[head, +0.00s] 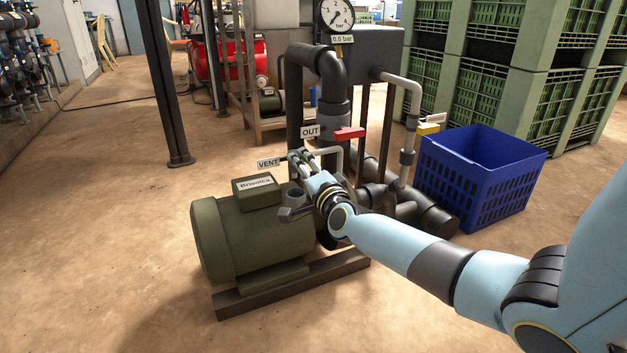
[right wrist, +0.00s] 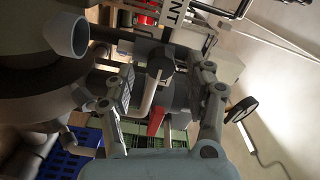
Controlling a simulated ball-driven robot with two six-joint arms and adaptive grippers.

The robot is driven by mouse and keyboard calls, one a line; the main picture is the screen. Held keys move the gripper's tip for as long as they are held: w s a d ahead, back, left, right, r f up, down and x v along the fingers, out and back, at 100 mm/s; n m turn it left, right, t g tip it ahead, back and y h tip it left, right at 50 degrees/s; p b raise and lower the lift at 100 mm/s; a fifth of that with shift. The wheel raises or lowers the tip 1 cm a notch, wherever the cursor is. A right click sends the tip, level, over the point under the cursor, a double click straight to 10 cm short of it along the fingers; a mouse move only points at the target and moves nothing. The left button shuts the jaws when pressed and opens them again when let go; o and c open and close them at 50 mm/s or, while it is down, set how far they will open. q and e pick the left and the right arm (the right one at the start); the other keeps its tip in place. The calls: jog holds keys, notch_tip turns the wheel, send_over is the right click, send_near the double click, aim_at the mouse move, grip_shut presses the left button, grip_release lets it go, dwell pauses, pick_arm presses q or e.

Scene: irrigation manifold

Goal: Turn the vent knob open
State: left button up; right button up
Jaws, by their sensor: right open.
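The vent knob (right wrist: 160,63) is a dark knob just below the white VENT label (right wrist: 182,14) in the right wrist view. It appears between the two fingers of my right gripper (right wrist: 165,75), which is open with a finger on each side. I cannot tell whether either finger touches it. In the head view, my right gripper (head: 300,160) is above the green pump (head: 250,235), just right of the VENT label (head: 268,162). There the gripper and wrist hide the knob. My left gripper is not in view.
A red lever (head: 349,133) by the OUT label (head: 310,132) is close behind my gripper. Dark pipes rise to a gauge (head: 337,15) marked 0.0 bar. A yellow lever (head: 428,128) and blue crate (head: 480,175) stand right. The floor at front left is clear.

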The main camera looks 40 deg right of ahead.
jog(key=v, duration=1)
jog(key=shift+s, duration=0.25)
